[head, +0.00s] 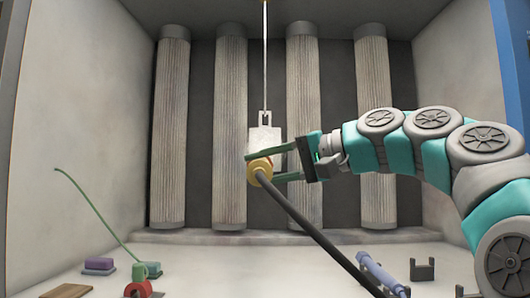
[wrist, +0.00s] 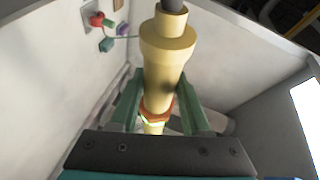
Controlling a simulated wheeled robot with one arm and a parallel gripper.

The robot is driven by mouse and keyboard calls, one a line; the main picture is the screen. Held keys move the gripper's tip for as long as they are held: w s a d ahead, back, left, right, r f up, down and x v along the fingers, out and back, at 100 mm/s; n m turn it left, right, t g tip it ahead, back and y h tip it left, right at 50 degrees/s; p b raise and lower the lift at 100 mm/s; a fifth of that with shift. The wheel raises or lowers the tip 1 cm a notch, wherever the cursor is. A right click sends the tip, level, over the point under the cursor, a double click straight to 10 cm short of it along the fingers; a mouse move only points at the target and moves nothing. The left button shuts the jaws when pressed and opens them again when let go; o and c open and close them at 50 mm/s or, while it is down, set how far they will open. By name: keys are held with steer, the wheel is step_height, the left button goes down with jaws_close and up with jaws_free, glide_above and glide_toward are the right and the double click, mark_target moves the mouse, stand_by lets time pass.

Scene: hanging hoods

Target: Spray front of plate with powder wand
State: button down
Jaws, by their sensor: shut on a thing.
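The plate (head: 264,138) is a small pale grey rectangle with a narrow top tab, hanging on a thin rod in the middle of the booth. The powder wand (head: 260,170) is yellow, with a dark hose at its near end; it covers the plate's lower part in the head view. My gripper (head: 274,163) is shut on the wand, its green fingers on either side. In the wrist view the yellow wand (wrist: 168,58) lies between the fingers, with an orange ring farther along it. The wand's far tip is hidden, and no powder spray shows.
The dark hose (head: 318,232) runs down to the lower right. Ribbed filter columns (head: 306,120) line the back wall. A green curved rod (head: 98,208), purple and green blocks (head: 99,265) and a red part (head: 139,288) are at lower left. A lilac tube (head: 378,272) lies at lower right.

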steer(key=shift+r+p, duration=1.6)
steer(key=shift+r, duration=1.4)
steer(key=shift+s+f+b, duration=0.1)
steer(key=shift+f+b, duration=0.65)
steer(key=shift+f, duration=0.35)
steer(key=shift+f+b, duration=1)
steer(key=shift+f, duration=0.9)
step_height(320, 180, up, 3)
steer(key=p, duration=0.3)
steer(key=shift+r+p, duration=0.15)
steer(key=shift+p, duration=0.15)
steer(key=shift+r, duration=1.35)
